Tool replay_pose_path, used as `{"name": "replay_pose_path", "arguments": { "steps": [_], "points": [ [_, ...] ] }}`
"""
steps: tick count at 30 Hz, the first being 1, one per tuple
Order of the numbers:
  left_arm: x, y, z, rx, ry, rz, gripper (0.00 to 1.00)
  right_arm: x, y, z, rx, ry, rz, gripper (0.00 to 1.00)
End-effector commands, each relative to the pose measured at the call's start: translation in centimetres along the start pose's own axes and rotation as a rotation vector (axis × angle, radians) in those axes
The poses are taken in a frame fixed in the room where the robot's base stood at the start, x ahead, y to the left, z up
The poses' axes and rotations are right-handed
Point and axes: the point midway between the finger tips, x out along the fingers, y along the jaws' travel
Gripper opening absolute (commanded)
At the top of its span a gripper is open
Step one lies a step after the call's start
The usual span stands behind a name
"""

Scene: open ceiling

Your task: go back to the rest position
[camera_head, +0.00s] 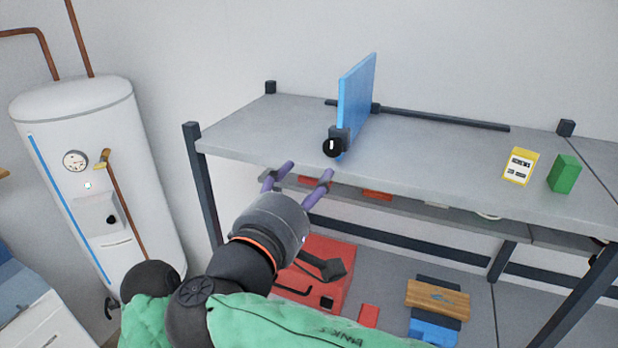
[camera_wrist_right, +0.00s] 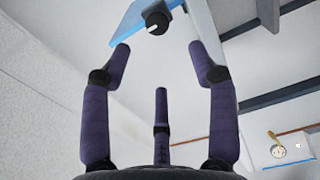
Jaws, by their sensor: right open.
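My right gripper (camera_head: 299,176) has its purple fingers spread and empty, just in front of the shelf's front edge in the head view. In the right wrist view the fingers (camera_wrist_right: 160,62) are also apart with nothing between them. A blue upright panel (camera_head: 356,100) with a black knob (camera_head: 332,147) stands on the top shelf (camera_head: 440,160), beyond the fingertips and apart from them. The panel (camera_wrist_right: 138,22) also shows beyond the fingers in the wrist view. My left gripper is not in view.
Below are a red case (camera_head: 325,262) and a wooden block (camera_head: 437,299). A white water tank (camera_head: 100,180) stands at the left. The shelf post (camera_head: 202,185) is near my arm.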

Motion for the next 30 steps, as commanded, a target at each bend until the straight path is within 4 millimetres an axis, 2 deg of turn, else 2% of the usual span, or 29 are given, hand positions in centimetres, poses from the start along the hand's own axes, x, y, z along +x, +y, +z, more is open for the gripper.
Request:
{"name": "replay_pose_path", "arguments": {
  "steps": [8, 11, 13, 17, 21, 25, 30],
  "points": [
    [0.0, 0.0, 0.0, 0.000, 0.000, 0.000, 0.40, 0.1, -0.2, -0.1, -0.003, 0.000, -0.004, 0.60],
    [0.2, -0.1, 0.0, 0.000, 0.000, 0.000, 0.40, 0.9, -1.9, -0.5, -0.024, 0.005, -0.037, 0.60],
    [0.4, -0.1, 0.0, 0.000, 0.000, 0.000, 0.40, 1.9, -4.5, -1.1, -0.056, 0.014, -0.090, 0.60],
    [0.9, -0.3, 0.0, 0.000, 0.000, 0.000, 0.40, 4.4, -11.8, -2.1, -0.122, 0.038, -0.247, 0.60],
    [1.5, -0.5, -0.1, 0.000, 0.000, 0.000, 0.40, 6.4, -20.9, -2.3, -0.169, 0.058, -0.453, 0.60],
    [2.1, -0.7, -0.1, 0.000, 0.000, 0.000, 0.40, 7.2, -29.5, -1.6, -0.180, 0.066, -0.655, 0.60],
    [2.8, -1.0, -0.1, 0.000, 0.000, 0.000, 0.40, 6.6, -40.5, 0.2, -0.135, 0.053, -0.937, 0.60]
  ]
}}
